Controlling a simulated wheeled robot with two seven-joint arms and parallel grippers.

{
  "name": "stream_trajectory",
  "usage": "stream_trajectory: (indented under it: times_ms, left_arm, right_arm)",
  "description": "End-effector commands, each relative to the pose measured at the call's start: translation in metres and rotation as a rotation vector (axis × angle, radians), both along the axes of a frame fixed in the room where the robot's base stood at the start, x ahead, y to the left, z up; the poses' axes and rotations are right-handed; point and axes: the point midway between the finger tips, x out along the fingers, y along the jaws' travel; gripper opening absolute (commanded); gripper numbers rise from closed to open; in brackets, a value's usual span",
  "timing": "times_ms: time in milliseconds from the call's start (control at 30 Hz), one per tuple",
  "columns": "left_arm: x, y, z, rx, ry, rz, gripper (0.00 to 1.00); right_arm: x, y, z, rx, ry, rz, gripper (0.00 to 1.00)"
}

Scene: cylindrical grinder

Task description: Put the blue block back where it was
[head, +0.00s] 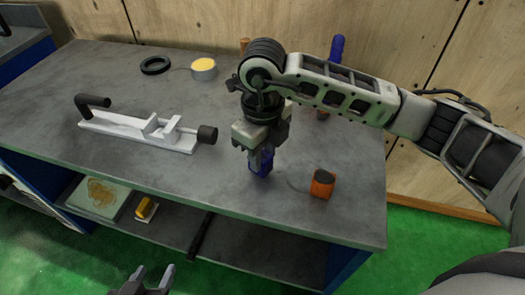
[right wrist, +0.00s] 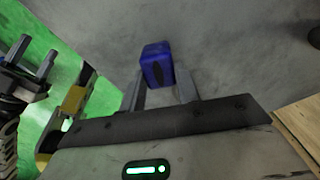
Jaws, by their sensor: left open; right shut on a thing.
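The blue block (head: 261,163) is held upright between the fingers of my right gripper (head: 262,150), over the front middle of the grey workbench (head: 335,220). Its lower end is at or just above the bench top; I cannot tell if it touches. In the right wrist view the blue block (right wrist: 157,62) sits between the fingertips of the right gripper (right wrist: 160,84). My left gripper (head: 152,276) is open and empty at the bottom edge, in front of the bench, and also shows at the left of the right wrist view (right wrist: 32,68).
A white vise-like fixture (head: 140,132) lies left. A black ring (head: 156,66), a yellow-topped round tin (head: 204,69) and a blue-handled tool (head: 337,48) are farther back. A lower shelf holds a tray (head: 99,198) and a yellow item (head: 145,208).

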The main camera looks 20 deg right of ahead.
Motion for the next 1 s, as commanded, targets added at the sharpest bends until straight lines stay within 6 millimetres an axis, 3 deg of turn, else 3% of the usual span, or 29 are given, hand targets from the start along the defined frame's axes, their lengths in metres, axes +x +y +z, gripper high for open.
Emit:
stream_trajectory:
  times_ms: [467,500,533,833,1000]
  left_arm:
    - [-0.001,0.0,-0.009,0.002,0.01,-0.001,0.48]
    - [-0.001,0.0,-0.007,0.001,0.009,-0.001,0.48]
    - [-0.001,0.0,-0.006,0.0,0.009,-0.002,0.48]
    - [0.002,0.0,0.002,-0.003,-0.006,-0.001,0.48]
    - [0.002,0.0,0.001,0.003,-0.005,-0.001,0.48]
  right_arm:
    - [0.0,0.001,-0.012,0.001,-0.002,0.001,0.06]
    - [0.0,0.001,-0.01,0.001,-0.002,0.001,0.43]
    - [0.0,0.001,-0.01,0.001,-0.002,0.001,0.51]
    - [0.0,0.0,-0.009,0.001,-0.002,0.0,0.54]
    - [0.001,0.001,0.005,0.004,-0.006,0.0,0.54]
